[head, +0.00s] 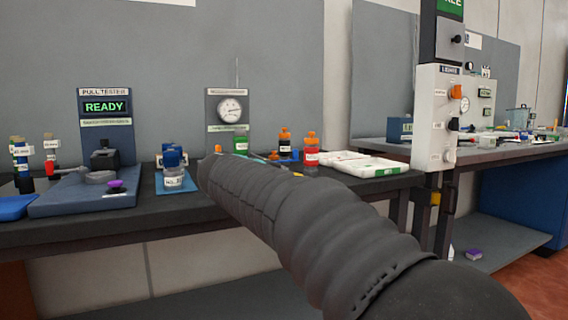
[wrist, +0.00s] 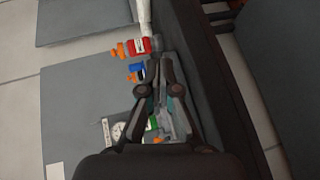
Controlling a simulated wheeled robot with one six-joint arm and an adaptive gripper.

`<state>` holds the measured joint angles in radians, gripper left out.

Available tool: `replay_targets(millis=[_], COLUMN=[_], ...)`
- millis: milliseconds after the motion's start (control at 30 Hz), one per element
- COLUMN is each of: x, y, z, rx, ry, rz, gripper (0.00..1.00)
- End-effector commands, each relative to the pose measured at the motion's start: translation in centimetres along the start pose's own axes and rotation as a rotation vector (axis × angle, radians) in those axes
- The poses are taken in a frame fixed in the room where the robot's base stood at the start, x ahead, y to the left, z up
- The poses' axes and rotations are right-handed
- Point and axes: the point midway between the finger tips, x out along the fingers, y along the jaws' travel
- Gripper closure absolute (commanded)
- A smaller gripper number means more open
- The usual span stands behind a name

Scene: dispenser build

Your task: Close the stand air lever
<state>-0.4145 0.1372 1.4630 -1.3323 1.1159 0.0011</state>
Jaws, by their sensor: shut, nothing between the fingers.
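The stand with a round pressure gauge (head: 230,108) is at the back of the dark bench, left of centre in the head view; its gauge (wrist: 118,130) also shows sideways in the wrist view. A small yellow-orange piece (head: 218,149) shows at the stand's foot, partly behind my arm. I cannot tell whether it is the air lever, or how the lever is set. My gripper (wrist: 154,62) is shut and empty in the wrist view, with the bench edge to its right. My arm hides it in the head view.
A red bottle with an orange cap (head: 311,150) stands right of the gauge stand, beside white trays (head: 362,168). A pull tester (head: 106,130) reading READY and a blue-capped jar (head: 173,172) are to the left. A white control panel (head: 450,115) stands at right.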

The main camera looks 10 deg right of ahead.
Motion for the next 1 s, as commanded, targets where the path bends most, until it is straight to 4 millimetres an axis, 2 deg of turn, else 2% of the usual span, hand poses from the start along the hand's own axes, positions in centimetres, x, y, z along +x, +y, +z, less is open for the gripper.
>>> replay_targets(millis=[33,100,200,300,767,867,1000], x=[0.0,-0.3,-0.7,-0.9,-0.7,0.2,2.4], y=[0.1,0.9,1.6,2.0,2.3,2.5,3.0], z=[-2.3,-4.5,-6.6,-7.8,-8.0,-8.0,-8.0], rx=[-0.024,-0.048,-0.070,-0.080,-0.084,-0.083,-0.084], ry=[0.013,0.024,0.033,0.038,0.038,0.036,0.034], rz=[0.051,0.116,0.182,0.216,0.227,0.226,0.226], gripper=[1.00,1.00,1.00,1.00,1.00,1.00,1.00])
